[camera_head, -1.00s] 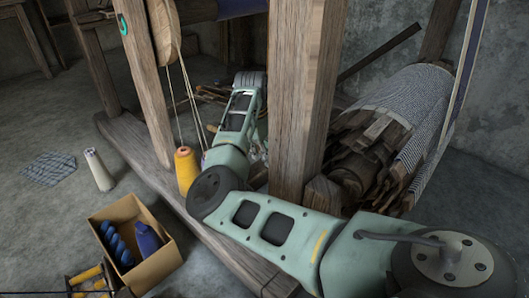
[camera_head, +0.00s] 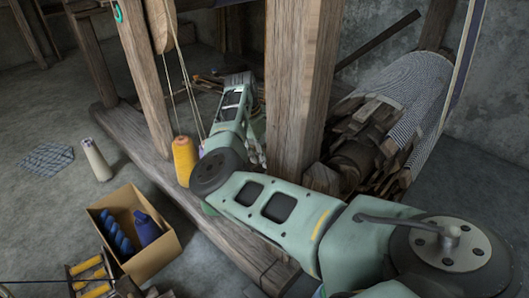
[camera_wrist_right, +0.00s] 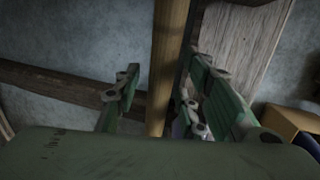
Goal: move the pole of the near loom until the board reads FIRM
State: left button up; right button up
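A tan, round wooden pole (camera_wrist_right: 170,60) runs upright through the middle of the right wrist view. It appears between the two fingers of my right gripper (camera_wrist_right: 165,98); the fingers are spread, with gaps on both sides. I cannot tell how deep between them the pole lies. In the head view my right gripper (camera_head: 257,152) is partly hidden by a thick loom post (camera_head: 293,90), and I cannot pick out the pole there. The near loom also has a long base beam (camera_head: 150,157). No board with a reading is in view. My left gripper is not in view.
A cardboard box (camera_head: 160,258) with blue items, a pale cone (camera_head: 96,160) and a checked cloth (camera_head: 47,158) are on the floor.

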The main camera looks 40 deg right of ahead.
jog(key=v, duration=1.2)
jog(key=shift+d, duration=0.1)
dwell(0.4)
